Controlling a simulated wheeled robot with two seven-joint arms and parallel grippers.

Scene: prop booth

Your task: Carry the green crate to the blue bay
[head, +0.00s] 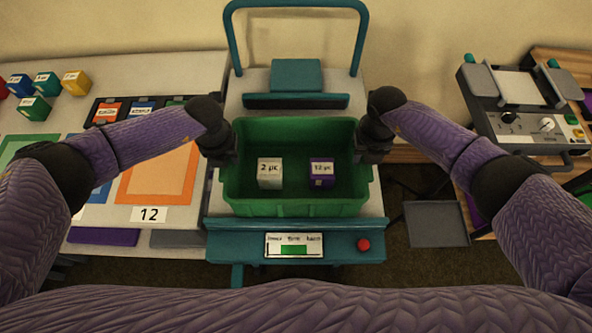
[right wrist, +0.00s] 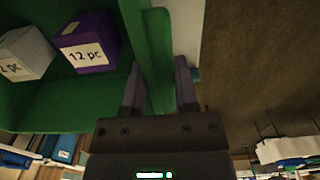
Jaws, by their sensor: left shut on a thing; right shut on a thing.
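The green crate (head: 296,208) sits level on a teal and grey stand (head: 222,205) in the middle of the head view. Inside it are a white block (head: 270,173) marked 2 pc and a purple block (head: 322,174) marked 12 pc. My left gripper (head: 229,160) is shut on the crate's left wall. My right gripper (head: 364,155) is shut on its right wall; the right wrist view shows the fingers (right wrist: 158,85) on either side of that wall. A blue bay (head: 102,191) on the left table is mostly hidden by my left arm.
The left table holds an orange bay (head: 160,176), a green-edged bay (head: 12,146), a dark tray (head: 98,108) and several coloured blocks at the back. A grey device (head: 525,125) stands at the right. The stand's handle (head: 297,5) rises behind the crate.

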